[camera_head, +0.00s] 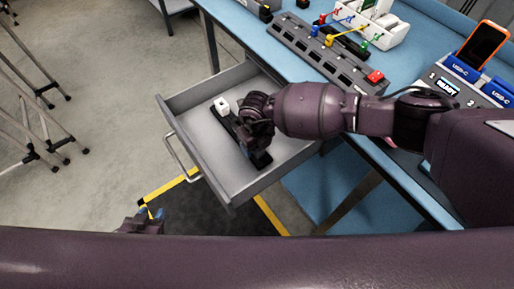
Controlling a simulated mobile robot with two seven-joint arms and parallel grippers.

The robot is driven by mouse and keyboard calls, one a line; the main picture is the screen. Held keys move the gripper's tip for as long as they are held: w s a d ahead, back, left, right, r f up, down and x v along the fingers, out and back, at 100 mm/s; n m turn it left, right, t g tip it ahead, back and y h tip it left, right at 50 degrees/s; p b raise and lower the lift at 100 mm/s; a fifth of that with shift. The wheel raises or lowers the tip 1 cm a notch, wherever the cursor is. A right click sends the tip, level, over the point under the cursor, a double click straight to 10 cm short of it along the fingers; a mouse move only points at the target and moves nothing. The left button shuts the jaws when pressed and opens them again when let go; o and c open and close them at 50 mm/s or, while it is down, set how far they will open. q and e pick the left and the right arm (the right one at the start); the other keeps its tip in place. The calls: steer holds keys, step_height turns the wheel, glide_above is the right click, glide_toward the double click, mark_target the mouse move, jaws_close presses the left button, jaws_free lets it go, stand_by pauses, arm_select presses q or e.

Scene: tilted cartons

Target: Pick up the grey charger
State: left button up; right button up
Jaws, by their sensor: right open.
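An open grey drawer (203,163) juts out from the blue bench. A small white or light grey block (222,107), possibly the charger, sits toward the drawer's back left. My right arm reaches in from the right, and my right gripper (252,154) is over the middle of the drawer, open, to the right of and nearer than the block. A dark elongated object (231,127) lies partly under it; the wrist hides much of that spot. No other grey charger can be made out. My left gripper (147,219) is low, outside the drawer; its fingers are too small to judge.
On the blue bench (235,22) stand a grey slotted rack (325,55), a white holder (378,22) with coloured connectors and a charging station (448,85) with an orange phone (482,45). Metal stands (40,105) are on the floor at left. The drawer's front left is clear.

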steer(key=shift+f, duration=0.35)
steer(key=c, duration=1)
steer(key=shift+c, duration=0.2)
step_height(320, 180, up, 20)
steer(key=p, duration=0.2)
steer(key=shift+r+p, duration=0.35)
steer(key=shift+p, duration=0.1)
